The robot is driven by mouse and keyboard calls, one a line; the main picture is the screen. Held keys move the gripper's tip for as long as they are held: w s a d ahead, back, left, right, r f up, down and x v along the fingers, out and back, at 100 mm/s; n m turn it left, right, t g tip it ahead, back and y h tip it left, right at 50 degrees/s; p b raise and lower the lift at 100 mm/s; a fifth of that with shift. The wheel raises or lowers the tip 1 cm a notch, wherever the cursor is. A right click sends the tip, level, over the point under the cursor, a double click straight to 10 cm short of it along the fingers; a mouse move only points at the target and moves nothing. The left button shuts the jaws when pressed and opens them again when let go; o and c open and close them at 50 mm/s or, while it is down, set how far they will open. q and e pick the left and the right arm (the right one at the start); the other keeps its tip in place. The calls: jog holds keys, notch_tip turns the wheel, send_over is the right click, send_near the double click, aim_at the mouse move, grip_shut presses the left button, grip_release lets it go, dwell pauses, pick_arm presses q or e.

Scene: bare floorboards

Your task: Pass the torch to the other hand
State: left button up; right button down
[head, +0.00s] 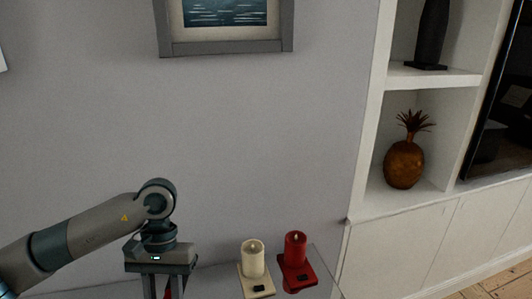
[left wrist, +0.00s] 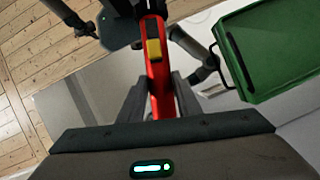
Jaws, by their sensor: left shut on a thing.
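The torch (left wrist: 158,78) is red with a yellow switch on its side. In the left wrist view it runs up from between the fingers of my left gripper (left wrist: 160,98). My left gripper (head: 168,290) is shut on the torch. In the head view it points down at the bottom edge, left of the candles, and only a sliver of red torch shows between its fingers; the rest is cut off by the frame. My right gripper is not in view.
A cream candle (head: 253,260) and a red candle (head: 295,248) stand on small holders to the right of my left gripper. A pineapple ornament (head: 404,163) sits in the white shelf unit (head: 375,208). A green container (left wrist: 272,50) is at right in the left wrist view.

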pick_arm(q)
jog(key=shift+w+d, duration=0.1)
jog(key=shift+d, duration=0.05)
jog(key=w+d+r+m, duration=0.1)
jog(key=w+d+r, duration=0.1)
jog(key=w+d, duration=0.6)
jog(key=w+d+r+m+y, duration=0.1)
jog(key=w+d+r, duration=0.1)
jog(key=w+d, duration=0.7)
jog(key=d, duration=0.8)
jog(key=shift+w+d, duration=0.25)
jog(key=shift+r, duration=0.1)
